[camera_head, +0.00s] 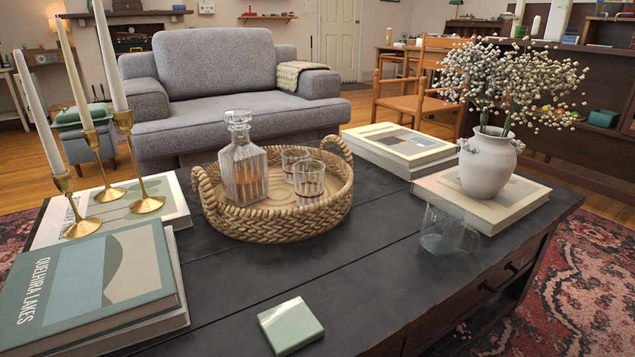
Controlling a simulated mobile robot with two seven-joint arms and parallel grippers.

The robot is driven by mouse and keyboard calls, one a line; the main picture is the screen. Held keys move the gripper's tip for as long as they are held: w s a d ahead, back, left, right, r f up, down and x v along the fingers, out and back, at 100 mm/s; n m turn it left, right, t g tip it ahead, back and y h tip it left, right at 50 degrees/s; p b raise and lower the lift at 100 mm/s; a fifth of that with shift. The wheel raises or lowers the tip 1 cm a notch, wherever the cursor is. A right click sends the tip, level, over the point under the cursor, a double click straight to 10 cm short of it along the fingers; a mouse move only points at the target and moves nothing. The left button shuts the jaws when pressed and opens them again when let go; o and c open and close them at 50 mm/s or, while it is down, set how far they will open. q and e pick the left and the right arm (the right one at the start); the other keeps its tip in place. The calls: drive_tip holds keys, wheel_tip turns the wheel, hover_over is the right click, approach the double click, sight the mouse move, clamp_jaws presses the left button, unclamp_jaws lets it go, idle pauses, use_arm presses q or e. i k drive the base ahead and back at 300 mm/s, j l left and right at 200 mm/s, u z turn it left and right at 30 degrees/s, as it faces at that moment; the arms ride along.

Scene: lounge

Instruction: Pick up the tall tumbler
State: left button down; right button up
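Two shorter-looking glasses, a rear one (291,163) and a front one (309,180), stand in the round woven tray (283,224) beside a glass decanter (243,172). Both hold a little dark liquid. Neither of my grippers shows in the head view.
A white vase (487,165) with dried flowers stands on a book (505,205) close behind the lone tumbler. Candlesticks (148,203) and stacked books (105,280) fill the left. A small green box (290,325) lies at the front. The table between tray and tumbler is clear.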

sight(308, 176)
drive_tip(key=i+l+u, duration=1)
drive_tip(key=l+u, duration=0.15)
drive_tip(key=i+l+u, duration=0.2)
drive_tip(key=l+u, duration=0.2)
drive_tip(key=l, duration=0.2)
